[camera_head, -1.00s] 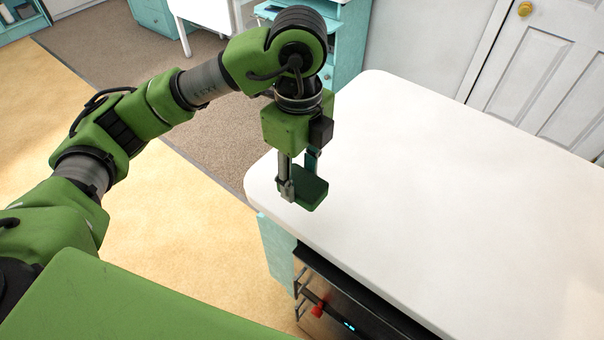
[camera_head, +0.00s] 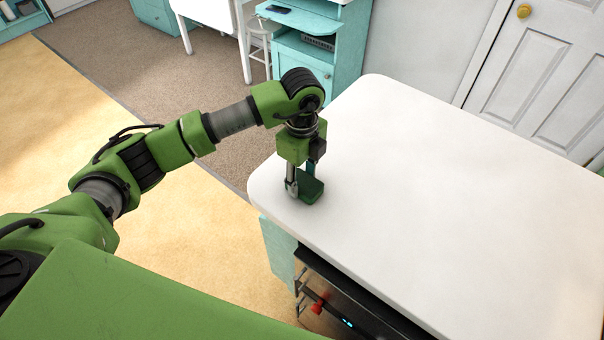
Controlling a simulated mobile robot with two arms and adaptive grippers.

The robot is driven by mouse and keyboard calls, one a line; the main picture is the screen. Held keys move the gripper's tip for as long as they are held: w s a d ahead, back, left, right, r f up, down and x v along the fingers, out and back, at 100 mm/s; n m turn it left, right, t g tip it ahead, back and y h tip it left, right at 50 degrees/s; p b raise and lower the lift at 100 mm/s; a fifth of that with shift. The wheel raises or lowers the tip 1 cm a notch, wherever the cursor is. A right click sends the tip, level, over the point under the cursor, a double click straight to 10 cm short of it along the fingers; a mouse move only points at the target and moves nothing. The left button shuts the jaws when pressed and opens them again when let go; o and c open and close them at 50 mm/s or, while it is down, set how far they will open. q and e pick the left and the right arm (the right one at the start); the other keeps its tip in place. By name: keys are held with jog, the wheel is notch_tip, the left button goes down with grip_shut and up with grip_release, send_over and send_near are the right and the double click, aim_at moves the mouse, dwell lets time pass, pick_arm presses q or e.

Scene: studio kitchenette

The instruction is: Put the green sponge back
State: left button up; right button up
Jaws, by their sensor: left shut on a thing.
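The green sponge (camera_head: 310,190) is a small dark green block at the left end of the white countertop (camera_head: 430,200). My left gripper (camera_head: 301,184) points down and is shut on the sponge, with one finger on its near left side and the other mostly hidden behind it. The sponge is low, at or just above the counter surface; I cannot tell whether it touches. My right gripper is not in view.
The countertop is otherwise bare, with free room to the right. Below its front edge is a dark appliance (camera_head: 350,305) with a red knob. A teal desk (camera_head: 305,60) and a white door (camera_head: 540,85) stand behind.

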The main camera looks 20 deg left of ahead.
pick_arm(q)
jog(key=shift+f, duration=0.2)
jog(key=o, duration=1)
